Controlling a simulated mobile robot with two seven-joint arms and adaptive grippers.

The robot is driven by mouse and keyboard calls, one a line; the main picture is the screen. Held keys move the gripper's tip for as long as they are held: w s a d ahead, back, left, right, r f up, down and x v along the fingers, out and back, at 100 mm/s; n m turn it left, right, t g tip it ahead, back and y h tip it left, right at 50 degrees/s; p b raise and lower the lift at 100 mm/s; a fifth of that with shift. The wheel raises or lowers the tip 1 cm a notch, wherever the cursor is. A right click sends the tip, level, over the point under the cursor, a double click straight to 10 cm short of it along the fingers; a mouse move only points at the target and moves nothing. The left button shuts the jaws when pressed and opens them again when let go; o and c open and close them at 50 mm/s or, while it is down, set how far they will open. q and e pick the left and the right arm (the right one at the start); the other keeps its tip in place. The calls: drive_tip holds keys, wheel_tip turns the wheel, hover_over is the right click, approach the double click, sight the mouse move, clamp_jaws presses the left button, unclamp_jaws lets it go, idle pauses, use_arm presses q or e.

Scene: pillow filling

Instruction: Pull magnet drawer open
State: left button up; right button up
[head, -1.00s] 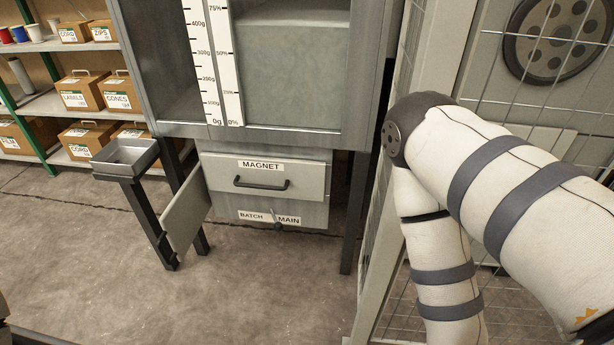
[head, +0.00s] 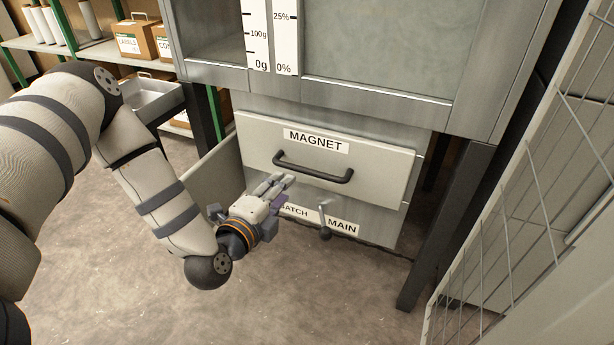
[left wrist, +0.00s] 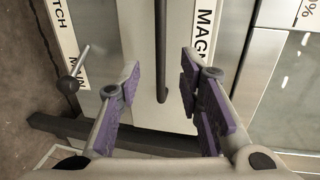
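The magnet drawer (head: 375,172) has a pale grey front with a MAGNET label and looks closed under the hopper. Its dark bar handle (head: 312,171) runs across the front; it also shows in the left wrist view (left wrist: 161,45), upright in the picture. My left gripper (head: 280,191) is just below and in front of the handle in the head view. In the left wrist view my left gripper (left wrist: 160,88) is open, its purple-padded fingers on either side of the handle's line. I cannot tell whether they touch it. My right gripper is not in view.
Below the drawer is a BATCH/MAIN lever (head: 325,220). A metal tray (head: 150,100) on a stand and a side panel (head: 215,180) are at the left. A cabinet leg (head: 440,235) and wire mesh fence (head: 530,200) bound the right. The floor in front is clear.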

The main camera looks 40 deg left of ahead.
sight(302, 171)
use_arm(q)
drive_tip(key=b+x, duration=0.2)
drive_tip(key=x, duration=0.3)
drive_tip(key=b+x, duration=0.1)
drive_tip(key=x, duration=0.5)
drive_tip(key=shift+d+b, duration=0.25)
drive_tip(key=shift+b, duration=0.15)
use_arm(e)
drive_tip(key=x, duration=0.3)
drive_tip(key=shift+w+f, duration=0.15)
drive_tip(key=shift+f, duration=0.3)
use_arm(q)
clamp_jaws()
